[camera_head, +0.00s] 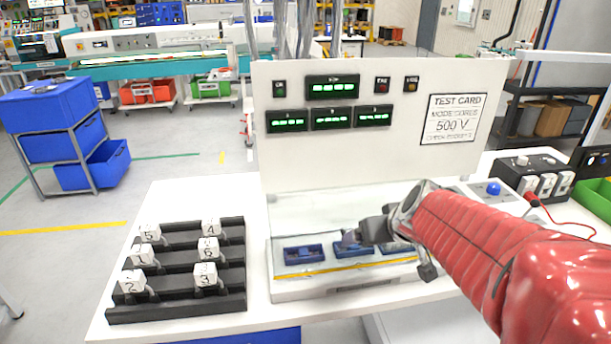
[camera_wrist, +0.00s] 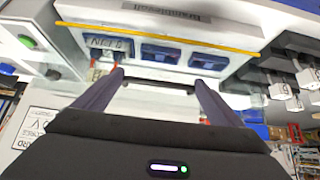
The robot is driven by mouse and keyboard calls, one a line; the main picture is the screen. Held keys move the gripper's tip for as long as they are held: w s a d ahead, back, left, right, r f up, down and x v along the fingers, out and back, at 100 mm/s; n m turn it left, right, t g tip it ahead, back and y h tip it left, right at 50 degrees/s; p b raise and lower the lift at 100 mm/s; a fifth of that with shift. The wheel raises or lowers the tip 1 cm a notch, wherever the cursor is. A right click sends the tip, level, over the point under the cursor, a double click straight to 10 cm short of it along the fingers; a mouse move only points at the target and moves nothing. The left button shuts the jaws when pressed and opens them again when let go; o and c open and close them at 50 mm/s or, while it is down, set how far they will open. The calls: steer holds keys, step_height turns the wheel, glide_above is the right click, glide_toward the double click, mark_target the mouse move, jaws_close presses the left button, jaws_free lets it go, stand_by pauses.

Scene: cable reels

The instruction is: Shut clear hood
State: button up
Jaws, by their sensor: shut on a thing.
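The white tester (camera_head: 290,165) stands on the bench with a lit upright panel. Blue sockets (camera_head: 304,254) sit in its low bay behind a yellow stripe. The clear hood (camera_head: 310,218) shows only as a faint pale pane over the bay, and its exact angle is hard to tell. My gripper (camera_head: 358,238) reaches in from the right, over the bay. In the wrist view its two fingers (camera_wrist: 159,82) are on either side of a thin bar that looks like the hood's front edge, and it is shut on that. The sockets lie beyond the bar there.
A black rack (camera_head: 175,308) with several numbered white blocks stands left of the tester. A box with white switches (camera_head: 533,175) and a blue button (camera_head: 493,188) are on the right, with a red cable. Bare white bench shows at the left and along the front.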

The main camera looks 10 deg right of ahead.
steer(key=shift+a+f, duration=0.15)
steer(key=shift+f, duration=0.05)
steer(key=o, duration=1.1)
steer(key=shift+o, duration=0.9)
steer(key=shift+r, duration=0.2)
steer(key=v, duration=1.3)
steer(key=shift+s+r, duration=0.2)
steer(key=shift+r, duration=0.05)
